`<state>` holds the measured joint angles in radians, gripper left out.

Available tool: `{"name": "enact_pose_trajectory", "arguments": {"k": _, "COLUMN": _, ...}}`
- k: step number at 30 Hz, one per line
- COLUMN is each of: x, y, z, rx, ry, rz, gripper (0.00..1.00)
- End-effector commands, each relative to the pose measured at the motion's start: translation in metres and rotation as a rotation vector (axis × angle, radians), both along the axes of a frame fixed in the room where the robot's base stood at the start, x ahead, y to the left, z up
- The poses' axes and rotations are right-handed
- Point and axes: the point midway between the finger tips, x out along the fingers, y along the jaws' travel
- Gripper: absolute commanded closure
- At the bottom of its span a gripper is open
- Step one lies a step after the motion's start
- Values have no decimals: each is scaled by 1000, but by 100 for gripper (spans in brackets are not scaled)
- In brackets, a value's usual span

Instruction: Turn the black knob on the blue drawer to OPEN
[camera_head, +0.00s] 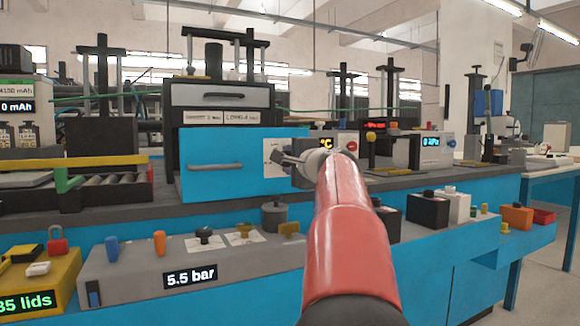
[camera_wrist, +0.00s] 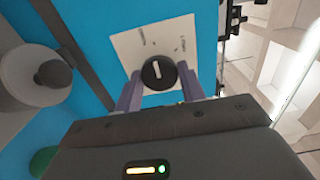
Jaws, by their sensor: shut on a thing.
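The blue drawer (camera_head: 215,163) with a dark bar handle fills the middle of the bench unit in the head view and looks closed. A white label plate (camera_head: 272,150) is on its right part. In the wrist view, the round black knob (camera_wrist: 159,75) with a white pointer line sits on this plate (camera_wrist: 135,45). The pointer runs nearly upright in that picture; the label words are too small to read surely. My gripper (camera_head: 284,159) is at the plate, its two fingers on either side of the knob and shut on it. My gripper hides the knob in the head view.
A grey control box (camera_head: 130,267) with several knobs and a 5.5 bar display stands in front, below the drawer. A grey round weight-like object (camera_head: 273,216) stands close under my gripper. Black and white boxes (camera_head: 428,209) are to the right.

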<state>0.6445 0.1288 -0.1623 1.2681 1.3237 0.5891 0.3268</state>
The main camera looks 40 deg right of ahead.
Motion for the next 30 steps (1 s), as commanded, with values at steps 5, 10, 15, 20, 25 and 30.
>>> {"name": "enact_pose_trajectory", "arguments": {"k": 5, "x": 1, "y": 0, "z": -1, "rx": -20, "ry": 6, "rz": 2, "gripper": 83}}
{"name": "enact_pose_trajectory", "arguments": {"k": 10, "x": 1, "y": 0, "z": 0, "rx": -24, "ry": 8, "rz": 2, "gripper": 83}}
{"name": "enact_pose_trajectory", "arguments": {"k": 15, "x": 1, "y": 0, "z": 0, "rx": -23, "ry": 8, "rz": 2, "gripper": 83}}
{"name": "enact_pose_trajectory", "arguments": {"k": 20, "x": 1, "y": 0, "z": 0, "rx": -23, "ry": 7, "rz": 2, "gripper": 43}}
{"name": "enact_pose_trajectory", "arguments": {"k": 25, "x": 0, "y": 0, "z": 0, "rx": -22, "ry": 6, "rz": 1, "gripper": 40}}
{"name": "enact_pose_trajectory", "arguments": {"k": 30, "x": -2, "y": 1, "z": 0, "rx": -22, "ry": 5, "rz": 0, "gripper": 40}}
